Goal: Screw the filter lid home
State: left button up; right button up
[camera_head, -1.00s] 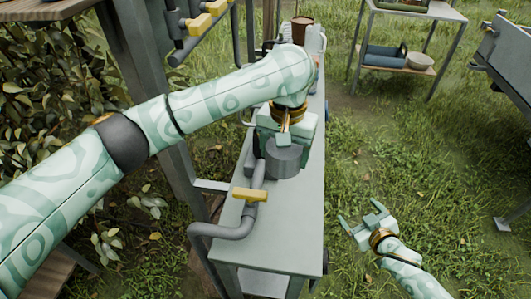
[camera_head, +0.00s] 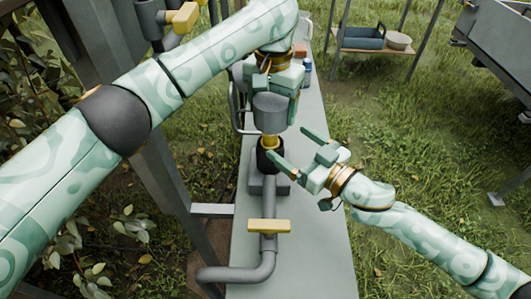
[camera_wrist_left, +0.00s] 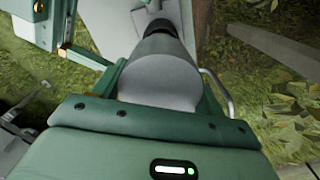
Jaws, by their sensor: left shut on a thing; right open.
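The filter lid, a grey cylinder (camera_head: 270,110), is held upright in my left gripper (camera_head: 274,90), shut on it. It also fills the middle of the left wrist view (camera_wrist_left: 160,75) between the jaws. Below the lid a yellow part (camera_head: 270,142) shows, standing in the black filter housing (camera_head: 269,160) on the bench. The lid appears over the housing; whether it touches the yellow part I cannot tell. My right gripper (camera_head: 287,144) is open, with one finger in front of the housing's right side and the other to its right. The housing's rim is partly hidden.
A grey pipe (camera_head: 269,248) with a yellow valve handle (camera_head: 268,226) runs along the narrow bench (camera_head: 318,250) in front of the housing. Small containers (camera_head: 307,68) stand behind. A rack (camera_head: 372,48) with a blue crate is at the upper right. Grass lies right of the bench.

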notch_tip(320, 180, down, 8)
jog(key=shift+r, duration=0.2)
jog(key=x, duration=0.7)
jog(key=shift+w+a+f, duration=0.2)
jog(key=shift+w+f, duration=0.05)
jog(key=shift+f, duration=0.05)
jog(key=c, duration=1.4)
pick_arm(q)
jog(key=shift+s+a+f, duration=0.15)
jog(key=shift+f, duration=2.35)
pick_arm(e)
jog(key=shift+c, duration=0.2)
pick_arm(q)
jog(key=shift+f, duration=0.85)
jog(key=shift+f, duration=0.55)
